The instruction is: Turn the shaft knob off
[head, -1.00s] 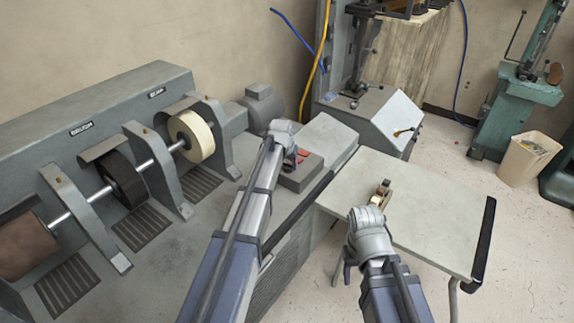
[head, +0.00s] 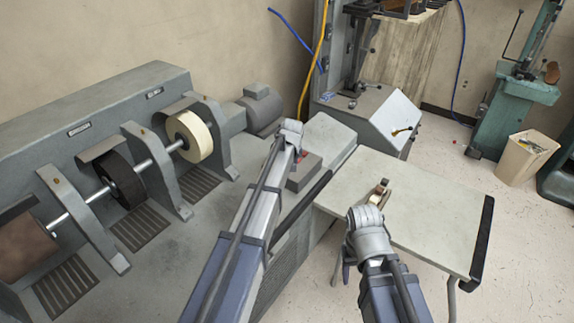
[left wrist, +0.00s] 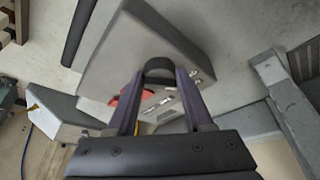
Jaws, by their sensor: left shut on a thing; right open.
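The control box (head: 303,180) stands on the machine bench, with a bit of red showing beside my left wrist. In the left wrist view the box (left wrist: 175,45) has a dark round knob (left wrist: 158,64), which looks like the shaft knob. My left gripper (left wrist: 158,76) is shut on this knob, one finger at each side. A red part (left wrist: 125,101) of the box shows left of the fingers. In the head view my left wrist hides the knob. My right gripper (head: 348,266) is open and empty, low by the side table's near left edge.
The grinding shaft with a white wheel (head: 190,138) and a black wheel (head: 122,180) is at the left. The side table (head: 430,215) carries a small brown and metal tool (head: 378,190). A bin (head: 526,160) stands at the right.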

